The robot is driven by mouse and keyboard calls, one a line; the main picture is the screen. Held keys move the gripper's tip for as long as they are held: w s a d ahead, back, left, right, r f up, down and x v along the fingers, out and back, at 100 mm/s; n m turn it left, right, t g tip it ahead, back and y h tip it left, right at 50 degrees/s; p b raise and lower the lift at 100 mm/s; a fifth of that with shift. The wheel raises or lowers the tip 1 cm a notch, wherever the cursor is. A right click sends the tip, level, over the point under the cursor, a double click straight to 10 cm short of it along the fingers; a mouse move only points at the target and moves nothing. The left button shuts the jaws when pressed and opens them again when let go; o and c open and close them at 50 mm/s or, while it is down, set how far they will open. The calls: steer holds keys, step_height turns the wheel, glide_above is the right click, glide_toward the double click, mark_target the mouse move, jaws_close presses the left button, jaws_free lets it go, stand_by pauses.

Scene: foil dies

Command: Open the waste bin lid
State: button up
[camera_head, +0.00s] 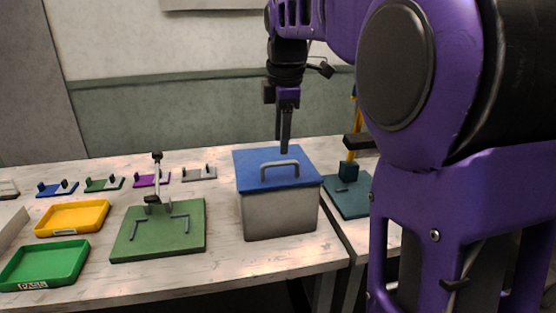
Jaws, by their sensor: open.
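The waste bin (278,215) is a light grey box near the table's right end. Its flat blue lid (258,181) lies on top and looks closed. A grey bar handle (280,164) arches over the lid. My gripper (285,150) points down above the back part of the lid, behind the handle in the picture. It is seen edge-on, so the gap between its fingers is hard to see. Its fingers are empty and not around the handle. I cannot tell exactly how far above the lid the fingertips are.
A green plate with a clamp fixture (160,245) stands left of the bin. A yellow tray (73,218) and a green tray (45,264) lie further left. Several small dies (104,184) line the back. A teal stand (349,195) with a yellow post is right of the bin.

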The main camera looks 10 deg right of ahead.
mark_target(280, 164)
steer(key=f, duration=0.2)
steer(key=w+f, duration=0.1)
steer(key=f, duration=0.2)
steer(key=shift+b, duration=0.4)
jaws_close()
stand_by(1.0)
